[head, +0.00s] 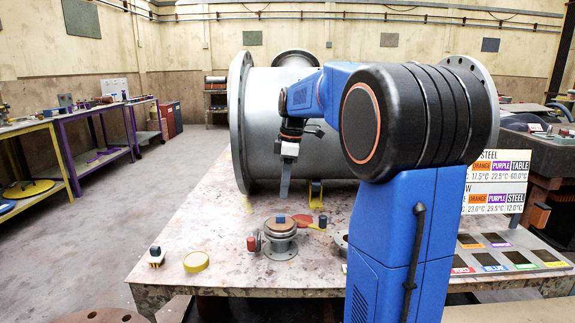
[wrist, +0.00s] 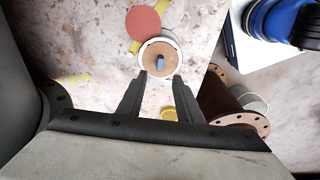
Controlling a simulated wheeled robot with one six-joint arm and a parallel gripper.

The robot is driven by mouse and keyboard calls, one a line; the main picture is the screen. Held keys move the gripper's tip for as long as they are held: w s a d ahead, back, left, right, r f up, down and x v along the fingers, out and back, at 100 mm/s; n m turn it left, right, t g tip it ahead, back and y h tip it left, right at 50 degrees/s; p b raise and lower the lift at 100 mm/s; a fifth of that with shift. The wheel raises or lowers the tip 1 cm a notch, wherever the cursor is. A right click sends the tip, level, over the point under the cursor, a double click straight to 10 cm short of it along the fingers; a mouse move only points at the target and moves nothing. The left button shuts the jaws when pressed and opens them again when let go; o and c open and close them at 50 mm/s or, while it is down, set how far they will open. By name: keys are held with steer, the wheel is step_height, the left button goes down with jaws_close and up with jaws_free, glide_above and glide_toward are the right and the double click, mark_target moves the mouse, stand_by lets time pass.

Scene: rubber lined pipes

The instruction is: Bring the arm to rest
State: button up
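My blue and black arm (head: 400,215) rises at the right of the head view and reaches left over the table, in front of the big pipe. My gripper (head: 285,197) points down above the table, behind a small flanged piece in the picture. In the wrist view the gripper (wrist: 161,79) has its two dark fingers apart with nothing held between them. Past the fingertips is a pale round piece with a brown disc (wrist: 149,64) and a blue knob (wrist: 159,63). In the head view the flanged piece (head: 280,244) stands on the table.
A large grey flanged pipe (head: 265,130) lies on the work table (head: 215,215). A brush (head: 155,257), a yellow ring (head: 196,262) and a red-topped item (head: 253,243) are near its front. A temperature sign (head: 497,183) and coloured swatches (head: 498,252) are at the right.

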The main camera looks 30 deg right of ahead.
step_height(320, 180, up, 7)
steer(key=shift+s+d+r, duration=0.15)
steer(key=shift+s+d, duration=0.1)
steer(key=shift+d, duration=0.1)
steer(key=s+a+f+m+t+h, duration=0.1)
steer(key=s+a+f+m, duration=0.2)
steer(key=s+a, duration=0.4)
steer(key=s+a+f+m+t, duration=0.1)
steer(key=s+a+f+m, duration=0.3)
steer(key=s, duration=0.4)
steer(key=s+a+f+m+t, duration=0.2)
steer(key=s+a+f+m, duration=0.2)
steer(key=s+f, duration=0.8)
steer(key=shift+s+a+f, duration=0.3)
steer(key=shift+s+a, duration=0.65)
steer(key=shift+a, duration=0.4)
